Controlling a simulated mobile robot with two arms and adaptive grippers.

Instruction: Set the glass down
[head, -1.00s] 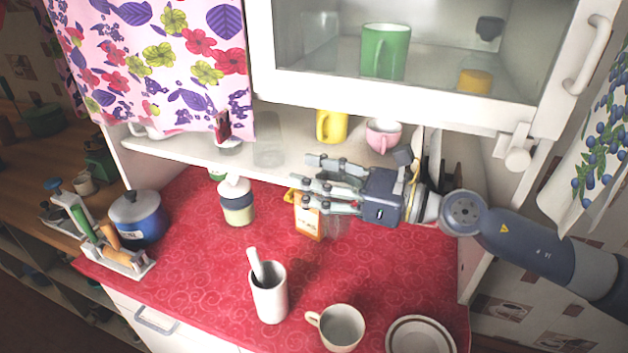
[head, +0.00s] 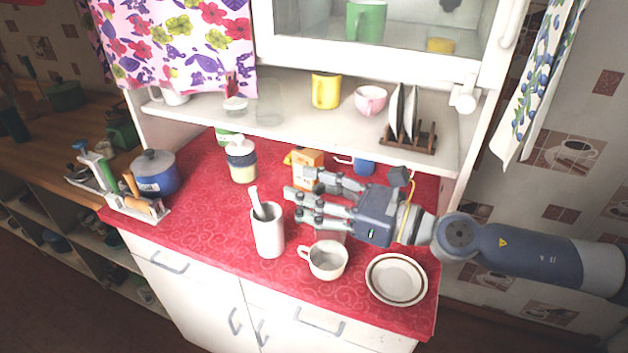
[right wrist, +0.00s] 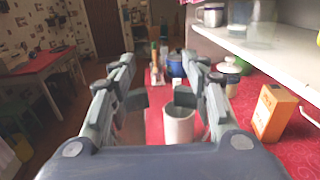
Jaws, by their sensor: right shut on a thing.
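My right gripper (head: 304,198) reaches in from the right above the red counter (head: 200,218). It is shut on a clear glass (head: 331,234), which shows only faintly below the fingers, behind the cream cup. The glass is hard to make out, and I cannot tell whether its base touches the counter. In the right wrist view the fingers (right wrist: 160,98) stand on both sides of the view, and the glass between them is not clearly visible. My left gripper is not in view.
Close by stand a white utensil holder (head: 268,232), a cream cup (head: 328,262), a plate (head: 397,280), an orange box (head: 307,165) and a blue mug (head: 363,166). The shelf (head: 300,122) overhangs the counter's back, with another clear glass (head: 270,103) on it. Bare counter lies left of the holder.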

